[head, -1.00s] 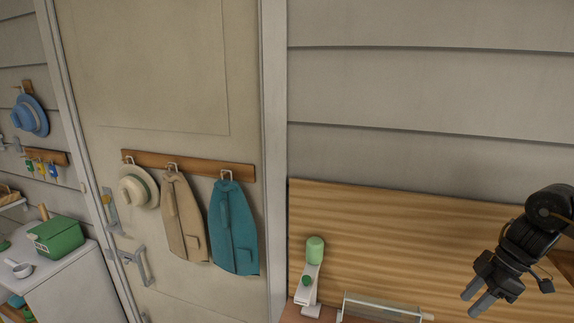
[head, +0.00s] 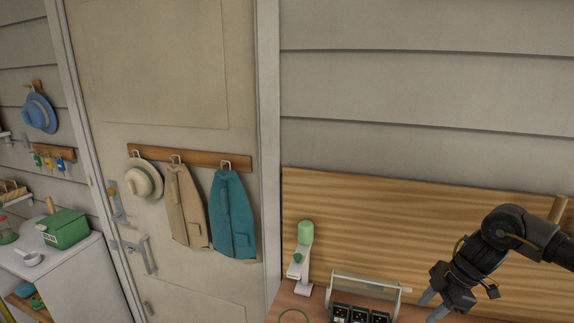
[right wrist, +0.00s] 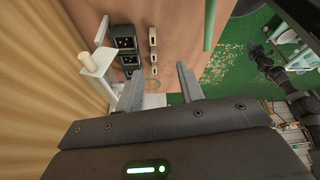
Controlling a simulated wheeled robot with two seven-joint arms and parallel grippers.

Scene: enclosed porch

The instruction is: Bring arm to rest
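My right arm comes in from the right in the head view. Its gripper (head: 430,306) hangs over the workbench, fingers pointing down and left. In the right wrist view the two grey fingers of this gripper (right wrist: 160,88) stand apart with nothing between them. The fingers point towards the wooden bench top (right wrist: 178,35). My left gripper does not show in the head view. Dark arm links appear at the right of the right wrist view, but I cannot make out a gripper on them.
A white stand with a green top (head: 299,258), a rack with a clear bar (head: 366,283) and black boxes (head: 360,316) are on the bench. A wooden backboard (head: 350,215) rises behind. Jackets (head: 232,215) and a hat (head: 146,180) hang on the door.

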